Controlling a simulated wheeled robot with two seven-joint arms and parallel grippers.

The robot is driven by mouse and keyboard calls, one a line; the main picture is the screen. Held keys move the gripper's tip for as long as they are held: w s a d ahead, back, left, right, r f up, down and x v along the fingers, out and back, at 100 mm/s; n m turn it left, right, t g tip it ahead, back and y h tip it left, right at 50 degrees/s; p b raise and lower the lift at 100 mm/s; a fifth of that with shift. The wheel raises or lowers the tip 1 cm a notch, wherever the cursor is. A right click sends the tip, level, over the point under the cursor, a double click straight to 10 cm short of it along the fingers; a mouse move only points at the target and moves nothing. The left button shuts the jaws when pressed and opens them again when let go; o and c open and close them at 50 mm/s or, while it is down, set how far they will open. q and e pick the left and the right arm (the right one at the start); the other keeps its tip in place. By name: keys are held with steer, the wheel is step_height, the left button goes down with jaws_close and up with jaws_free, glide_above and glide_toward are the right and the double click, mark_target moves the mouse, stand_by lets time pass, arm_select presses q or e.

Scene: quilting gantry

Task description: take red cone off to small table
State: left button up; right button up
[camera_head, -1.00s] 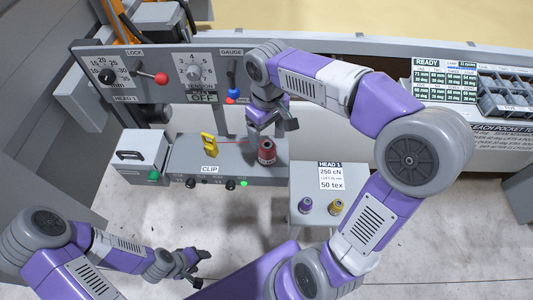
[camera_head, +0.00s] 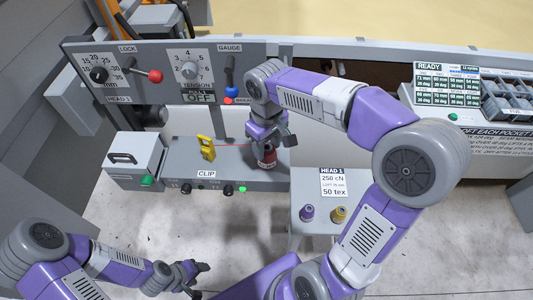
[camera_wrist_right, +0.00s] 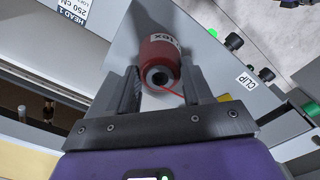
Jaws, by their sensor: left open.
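The red cone (camera_head: 267,158) stands on the grey machine ledge (camera_head: 225,170), partly hidden by my right gripper (camera_head: 270,142). In the right wrist view the red cone (camera_wrist_right: 159,60) sits between the two fingers of my right gripper (camera_wrist_right: 160,82), one on each side; whether they press on it I cannot tell. A red thread runs from the cone. The small table (camera_head: 320,226) stands to the right and nearer, with a purple cone (camera_head: 307,213) and a yellow cone (camera_head: 340,214) on it. My left gripper (camera_head: 200,279) is open and empty, low at the left.
A yellow clip (camera_head: 207,148) stands on the ledge left of the red cone. A panel behind carries the red-knobbed lock lever (camera_head: 155,76), tension dial (camera_head: 190,71) and blue-knobbed gauge lever (camera_head: 231,63).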

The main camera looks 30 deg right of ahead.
mark_target(267, 147)
steer(key=c, duration=0.5)
steer(key=shift+r, duration=0.15)
steer(key=shift+r+p, duration=2.55)
steer(key=shift+r, duration=0.25)
